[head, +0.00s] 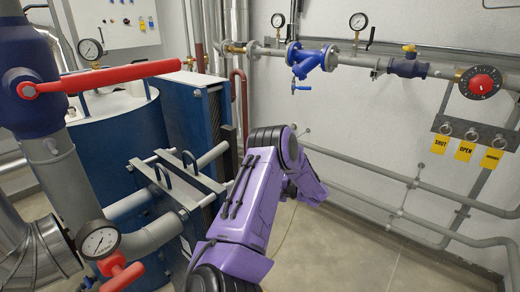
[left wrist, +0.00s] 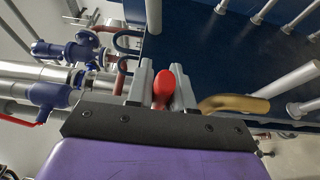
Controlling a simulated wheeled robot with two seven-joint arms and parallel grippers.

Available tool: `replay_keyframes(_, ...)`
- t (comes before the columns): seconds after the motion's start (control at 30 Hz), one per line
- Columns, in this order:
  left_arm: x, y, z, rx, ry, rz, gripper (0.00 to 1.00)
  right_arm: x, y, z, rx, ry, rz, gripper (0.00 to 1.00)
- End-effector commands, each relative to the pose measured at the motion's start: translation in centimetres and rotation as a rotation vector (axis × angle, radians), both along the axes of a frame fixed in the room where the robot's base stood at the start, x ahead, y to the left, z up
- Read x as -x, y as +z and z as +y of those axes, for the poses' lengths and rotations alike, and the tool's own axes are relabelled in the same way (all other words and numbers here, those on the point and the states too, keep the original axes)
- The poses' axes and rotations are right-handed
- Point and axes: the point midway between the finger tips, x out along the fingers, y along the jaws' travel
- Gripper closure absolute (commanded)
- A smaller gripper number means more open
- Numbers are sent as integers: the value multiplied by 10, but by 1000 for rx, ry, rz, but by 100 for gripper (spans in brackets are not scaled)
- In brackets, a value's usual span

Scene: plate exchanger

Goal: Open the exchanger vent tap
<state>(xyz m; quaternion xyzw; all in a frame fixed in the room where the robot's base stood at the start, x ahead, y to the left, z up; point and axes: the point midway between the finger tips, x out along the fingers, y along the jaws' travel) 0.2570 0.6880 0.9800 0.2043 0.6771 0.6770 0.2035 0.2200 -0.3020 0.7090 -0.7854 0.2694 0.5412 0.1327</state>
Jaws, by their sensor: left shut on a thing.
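In the left wrist view, a red rounded handle (left wrist: 163,84) sits between the two grey fingers of my left gripper (left wrist: 161,84). The gripper is shut on it. A curved brass pipe (left wrist: 234,103) lies just right of the fingers; it looks like part of the vent tap, but its join with the handle is hidden. In the head view, my purple arm reaches past the blue plate exchanger (head: 190,115). The arm hides the gripper and the tap there. My right gripper is in neither view.
A large red lever (head: 100,77) on a dark blue valve and a gauge (head: 99,241) stand at left. Wall pipes carry a blue strainer (head: 312,58) and a red dial (head: 480,82) above yellow tags (head: 465,150). Grey pipes run low at right, with clear floor (head: 350,258) before them.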

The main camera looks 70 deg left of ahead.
Motion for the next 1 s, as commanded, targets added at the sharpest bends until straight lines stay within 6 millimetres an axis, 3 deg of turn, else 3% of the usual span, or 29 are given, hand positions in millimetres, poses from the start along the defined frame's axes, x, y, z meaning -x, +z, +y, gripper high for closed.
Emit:
replay_keyframes(0.03,1,0,0,-1,3,2,75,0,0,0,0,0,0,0)
replay_keyframes(0.1,0,0,0,-1,2,2,57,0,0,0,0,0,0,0)
replay_keyframes(0.47,-9,-2,-5,-3,-5,1,57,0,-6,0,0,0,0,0)
replay_keyframes(0.8,-71,-5,-46,-4,-4,0,57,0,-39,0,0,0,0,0)
replay_keyframes(1.0,-87,-2,-57,-1,0,-1,57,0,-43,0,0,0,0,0)
